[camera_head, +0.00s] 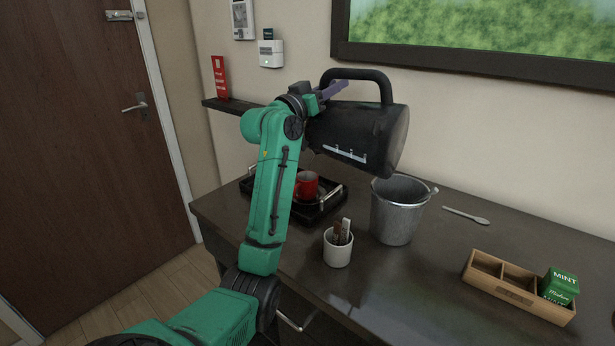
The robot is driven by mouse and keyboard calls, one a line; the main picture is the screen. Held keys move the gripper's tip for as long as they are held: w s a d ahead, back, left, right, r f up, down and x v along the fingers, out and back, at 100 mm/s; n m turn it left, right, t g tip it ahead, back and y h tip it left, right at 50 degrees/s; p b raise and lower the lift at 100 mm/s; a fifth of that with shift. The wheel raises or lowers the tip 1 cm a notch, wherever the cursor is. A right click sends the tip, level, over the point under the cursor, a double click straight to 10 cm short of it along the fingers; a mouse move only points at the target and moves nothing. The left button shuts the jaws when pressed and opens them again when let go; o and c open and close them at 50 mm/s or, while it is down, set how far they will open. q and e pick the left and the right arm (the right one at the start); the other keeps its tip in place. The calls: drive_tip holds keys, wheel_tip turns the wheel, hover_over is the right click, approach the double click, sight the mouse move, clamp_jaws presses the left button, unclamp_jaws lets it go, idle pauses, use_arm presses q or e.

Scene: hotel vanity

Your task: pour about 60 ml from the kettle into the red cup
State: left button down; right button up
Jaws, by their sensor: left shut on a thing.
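The black kettle (377,134) is in the air above the back of the vanity, tilted strongly toward the left. Its handle is on the upper side, and its spout end is hidden behind my arm. My left gripper (330,92) is shut on the kettle, at the left part of its handle. The red cup (306,185) stands upright on the black tray (327,208), below the kettle and slightly to the left. Part of the cup is behind my green arm. I cannot see any liquid stream or the level in the cup. My right gripper is not in view.
A metal ice bucket (396,213) with a handle stands right of the tray. In front are a white cup with sticks (338,250) and a wooden box (487,283) with a green mint packet (560,284). A spoon (466,215) lies at the back. A red sign (219,78) stands on a shelf.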

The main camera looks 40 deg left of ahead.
use_arm(q)
drive_tip(key=shift+s+d, duration=0.15)
drive_tip(key=shift+d, duration=0.25)
idle(0.6)
drive_tip(key=shift+a+f+n+b, duration=0.35)
drive_tip(key=shift+f+n, duration=0.05)
drive_tip(key=shift+n, duration=0.2)
drive_tip(key=d+r+m+p, duration=0.2)
drive_tip(key=r, duration=0.1)
drive_tip(key=d+r+m+p, duration=0.1)
drive_tip(key=r+p, duration=0.1)
drive_tip(key=shift+d+r+h, duration=0.15)
drive_tip(key=shift+r+h, duration=0.1)
drive_tip(key=shift+h, duration=0.15)
drive_tip(key=d+m, duration=0.1)
drive_tip(key=d, duration=0.1)
drive_tip(key=d+m, duration=0.1)
drive_tip(key=d, duration=0.1)
drive_tip(key=shift+r+g, duration=0.15)
drive_tip(key=shift+g, duration=0.15)
drive_tip(key=shift+d+r+m, duration=0.4)
drive_tip(key=shift+d+r, duration=0.05)
drive_tip(key=shift+d, duration=0.15)
drive_tip(key=shift+d+r+m+h+p, duration=0.1)
drive_tip(key=shift+r+m+h+p, duration=0.2)
drive_tip(key=shift+p, duration=0.25)
drive_tip(key=shift+a+f, duration=0.2)
drive_tip(key=shift+f, duration=0.05)
drive_tip(key=shift+d, duration=0.15)
